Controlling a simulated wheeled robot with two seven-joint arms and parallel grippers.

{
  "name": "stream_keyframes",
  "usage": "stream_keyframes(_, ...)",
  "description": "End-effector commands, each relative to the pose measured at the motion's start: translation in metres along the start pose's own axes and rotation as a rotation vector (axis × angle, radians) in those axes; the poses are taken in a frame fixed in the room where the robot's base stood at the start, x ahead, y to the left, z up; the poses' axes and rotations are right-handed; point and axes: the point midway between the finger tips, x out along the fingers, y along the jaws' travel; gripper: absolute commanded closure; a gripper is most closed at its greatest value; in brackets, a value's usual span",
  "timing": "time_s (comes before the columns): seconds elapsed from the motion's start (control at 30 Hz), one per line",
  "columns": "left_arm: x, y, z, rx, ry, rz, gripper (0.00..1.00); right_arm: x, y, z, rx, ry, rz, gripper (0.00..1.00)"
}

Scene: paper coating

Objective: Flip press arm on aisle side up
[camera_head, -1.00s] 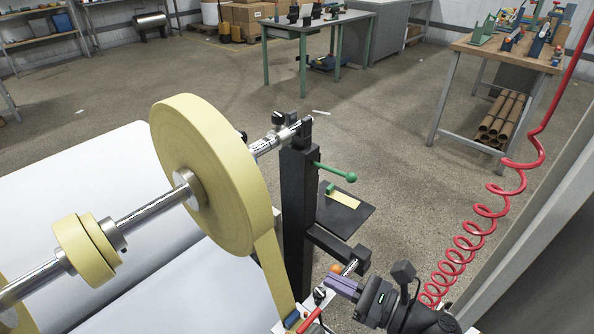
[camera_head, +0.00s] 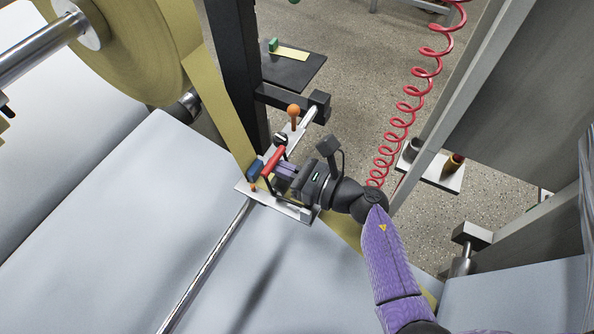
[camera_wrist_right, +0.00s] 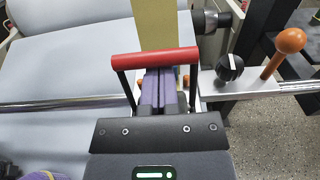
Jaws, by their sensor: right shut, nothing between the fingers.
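The press arm is a red bar (camera_head: 273,160) on two black side links, mounted on a metal plate (camera_head: 303,213) beside the paper strip. In the right wrist view the red bar (camera_wrist_right: 155,64) crosses over my shut right fingers (camera_wrist_right: 160,78), and the black links stand on either side of them. My right gripper (camera_head: 283,171) is shut and empty, with its purple fingers reaching under the bar. Whether they touch it I cannot tell. The fingertips are partly hidden by the bar. My left gripper is not in view.
A black knob (camera_wrist_right: 230,67) and an orange ball lever (camera_wrist_right: 290,41) stand right of the press arm. The yellow paper roll (camera_head: 135,45) and black post (camera_head: 238,70) rise behind. A red coiled hose (camera_head: 402,110) hangs right, near a grey frame (camera_head: 425,140).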

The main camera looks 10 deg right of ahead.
Motion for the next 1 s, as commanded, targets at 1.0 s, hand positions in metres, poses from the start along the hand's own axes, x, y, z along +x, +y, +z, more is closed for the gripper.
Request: stream_keyframes(1.0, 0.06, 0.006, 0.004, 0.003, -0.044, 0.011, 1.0, -0.016, 0.0, 0.017, 0.005, -0.361, -0.001, 1.0)
